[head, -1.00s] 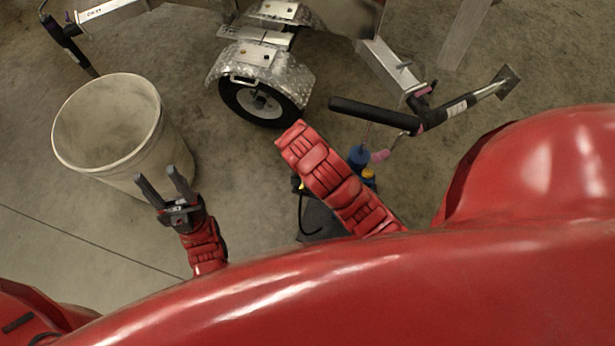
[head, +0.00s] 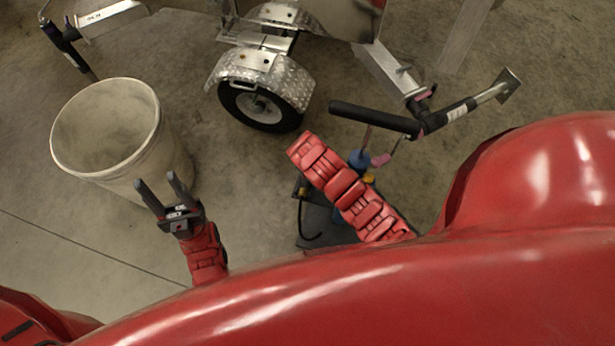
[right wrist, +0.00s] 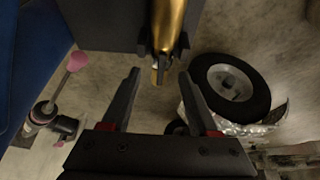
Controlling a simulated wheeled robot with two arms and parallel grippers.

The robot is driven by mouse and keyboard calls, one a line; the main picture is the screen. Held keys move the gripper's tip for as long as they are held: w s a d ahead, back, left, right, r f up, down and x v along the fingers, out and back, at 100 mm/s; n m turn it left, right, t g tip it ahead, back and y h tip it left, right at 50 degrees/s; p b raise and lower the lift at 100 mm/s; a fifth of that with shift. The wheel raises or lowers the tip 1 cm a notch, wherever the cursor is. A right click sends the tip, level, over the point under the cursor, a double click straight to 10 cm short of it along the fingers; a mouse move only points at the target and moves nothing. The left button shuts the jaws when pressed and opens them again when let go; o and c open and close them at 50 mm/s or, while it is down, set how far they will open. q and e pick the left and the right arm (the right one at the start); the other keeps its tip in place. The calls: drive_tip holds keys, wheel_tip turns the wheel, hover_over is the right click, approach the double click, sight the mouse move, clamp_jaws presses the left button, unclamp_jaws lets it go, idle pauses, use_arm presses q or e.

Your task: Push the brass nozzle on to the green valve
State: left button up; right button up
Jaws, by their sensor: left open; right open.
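In the right wrist view a brass cylindrical part (right wrist: 168,25), which looks like the nozzle, comes down from the top edge, in front of a dark block. My right gripper (right wrist: 158,73) is open, and the part's narrow lower end is just beyond and between its fingertips. I cannot tell whether they touch it. In the head view my right arm hides the right gripper and the brass part. My left gripper (head: 156,180) is open and empty, in front of the white bucket. I cannot make out a green valve in either view.
The white bucket (head: 105,130) stands at the left. A trailer wheel (head: 262,105) and a tow bar with a black grip (head: 370,119) lie beyond my right arm. A blue object (head: 359,160) and a pink one (head: 381,160) sit beside that arm. Bare floor lies between bucket and arm.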

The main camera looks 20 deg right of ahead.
drive_tip(key=shift+d+f, duration=0.1)
drive_tip(key=shift+f, duration=0.15)
clamp_jaws()
idle(1.3)
